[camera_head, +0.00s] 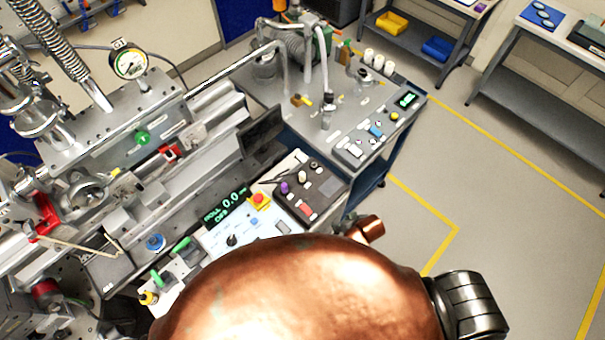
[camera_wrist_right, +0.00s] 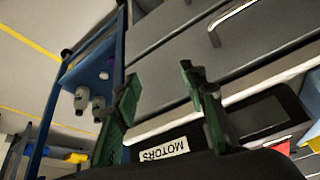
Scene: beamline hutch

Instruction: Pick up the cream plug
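A small cream piece that looks like the cream plug (camera_head: 302,176) stands on the dark control panel (camera_head: 326,186), just right of a purple one (camera_head: 284,187). I cannot make out the cream plug in the right wrist view. My right gripper (camera_wrist_right: 158,75) shows there with two green fingers apart and nothing between them. In the head view my copper-coloured arm covers the bottom middle and hides the right gripper's fingers. My left gripper is in neither view.
A red and yellow stop button (camera_head: 259,200) and a lit readout lie left of the plugs. A grey-topped cart (camera_head: 340,112) with bottles stands behind. A MOTORS label (camera_wrist_right: 164,150) is close below the right fingers. Open floor (camera_head: 500,190) lies to the right.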

